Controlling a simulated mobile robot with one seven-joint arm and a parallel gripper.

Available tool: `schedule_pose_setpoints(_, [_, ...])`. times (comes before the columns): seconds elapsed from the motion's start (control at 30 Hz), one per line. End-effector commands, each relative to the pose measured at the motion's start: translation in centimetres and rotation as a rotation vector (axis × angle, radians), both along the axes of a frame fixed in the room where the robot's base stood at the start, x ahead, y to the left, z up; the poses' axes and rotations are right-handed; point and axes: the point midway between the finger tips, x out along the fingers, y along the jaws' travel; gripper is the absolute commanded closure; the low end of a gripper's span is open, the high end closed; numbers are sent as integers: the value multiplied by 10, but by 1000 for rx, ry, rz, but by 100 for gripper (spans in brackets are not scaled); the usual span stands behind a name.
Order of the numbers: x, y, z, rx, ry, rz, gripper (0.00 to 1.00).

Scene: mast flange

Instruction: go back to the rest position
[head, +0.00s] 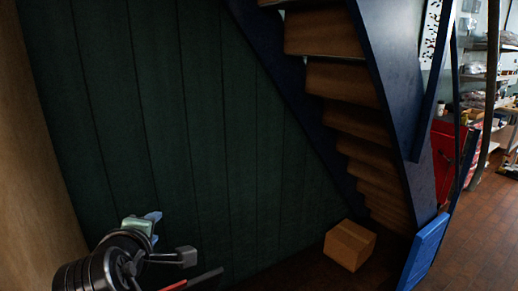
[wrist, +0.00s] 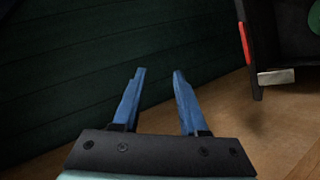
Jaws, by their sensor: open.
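My gripper (wrist: 157,72) shows in the wrist view with its two blue fingers apart and nothing between them. Beyond the fingers are a dark green plank wall and a brown wood surface. In the head view my gripper (head: 154,216) is at the lower left, in front of the green wall; its fingers are small there and partly hidden by my arm.
A dark green plank wall (head: 170,110) fills the left and middle. A wooden staircase (head: 345,85) with blue sides descends at the right. A cardboard box (head: 350,245) stands on the floor below it. A blue panel (head: 425,252) leans nearby. Open floor (head: 485,225) lies at the far right.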

Motion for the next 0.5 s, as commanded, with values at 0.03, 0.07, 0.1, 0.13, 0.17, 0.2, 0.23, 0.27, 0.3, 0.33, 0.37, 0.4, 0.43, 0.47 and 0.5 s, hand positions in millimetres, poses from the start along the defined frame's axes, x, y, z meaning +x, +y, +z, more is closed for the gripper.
schedule_pose_setpoints(0.03, [2, -18, 34, 153, -91, -48, 57])
schedule_pose_setpoints(0.07, [2, -28, 54, 246, -141, -70, 57])
schedule_pose_setpoints(0.1, [0, -42, 82, 366, -210, -95, 57])
schedule_pose_setpoints(0.13, [-4, -54, 102, 453, -260, -111, 57])
schedule_pose_setpoints(0.17, [-8, -64, 122, 537, -309, -120, 57])
schedule_pose_setpoints(0.2, [-17, -80, 148, 647, -376, -129, 57])
schedule_pose_setpoints(0.23, [-24, -92, 166, 726, -425, -132, 57])
schedule_pose_setpoints(0.27, [-33, -104, 184, 803, -473, -131, 57])
schedule_pose_setpoints(0.3, [-46, -120, 206, 902, -536, -124, 57])
schedule_pose_setpoints(0.33, [-58, -132, 222, 974, -582, -116, 57])
schedule_pose_setpoints(0.37, [-69, -143, 237, 1039, -626, -102, 57])
schedule_pose_setpoints(0.4, [-86, -156, 255, 1121, -682, -81, 57])
schedule_pose_setpoints(0.43, [-98, -165, 267, 1178, -721, -63, 57])
schedule_pose_setpoints(0.47, [-111, -174, 277, 1227, -756, -44, 57])
schedule_pose_setpoints(0.5, [-126, -183, 289, 1287, -799, -17, 57])
